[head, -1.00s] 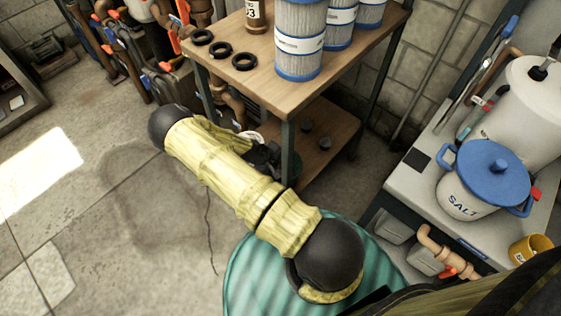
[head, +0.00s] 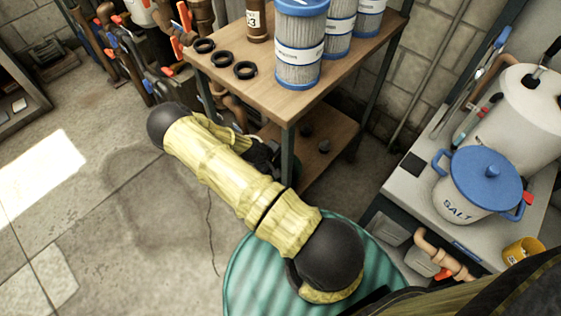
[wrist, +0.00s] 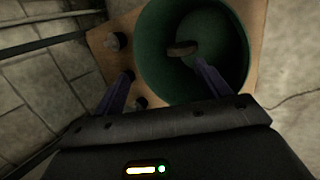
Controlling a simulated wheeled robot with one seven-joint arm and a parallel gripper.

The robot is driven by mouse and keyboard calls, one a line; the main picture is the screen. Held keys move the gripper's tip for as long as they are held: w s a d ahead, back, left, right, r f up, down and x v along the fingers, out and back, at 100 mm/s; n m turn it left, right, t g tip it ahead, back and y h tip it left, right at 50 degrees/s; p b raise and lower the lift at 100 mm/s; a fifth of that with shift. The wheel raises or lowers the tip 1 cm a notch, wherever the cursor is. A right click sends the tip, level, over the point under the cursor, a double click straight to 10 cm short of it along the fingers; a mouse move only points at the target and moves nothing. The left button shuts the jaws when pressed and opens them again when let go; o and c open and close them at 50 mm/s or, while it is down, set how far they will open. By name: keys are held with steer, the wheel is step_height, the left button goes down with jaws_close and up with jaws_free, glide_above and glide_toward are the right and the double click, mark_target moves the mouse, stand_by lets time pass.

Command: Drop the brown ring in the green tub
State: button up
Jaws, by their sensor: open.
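The green tub (wrist: 151,62) stands on a wooden shelf in the wrist view, its round mouth facing my camera. A small brownish piece, which looks like the brown ring (wrist: 182,48), shows within the tub's mouth; I cannot tell whether it lies on the bottom or is above it. My gripper (wrist: 162,75) is open, its two fingers apart, with the right finger over the tub's mouth and the left finger outside its rim. Nothing is between the fingertips. In the head view my arm hides most of the gripper and the tub.
Three dark rings (head: 245,70) lie on the wooden table top (head: 279,99) near a brown bottle (head: 257,22) and blue-capped filters (head: 298,60). Dark knobs (wrist: 117,42) stand beside the tub. A salt pot (head: 470,204) is on the grey bench at right. Open floor lies left.

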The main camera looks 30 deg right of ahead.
step_height(320, 180, up, 4)
steer(key=shift+f+p, duration=0.15)
steer(key=shift+p, duration=1)
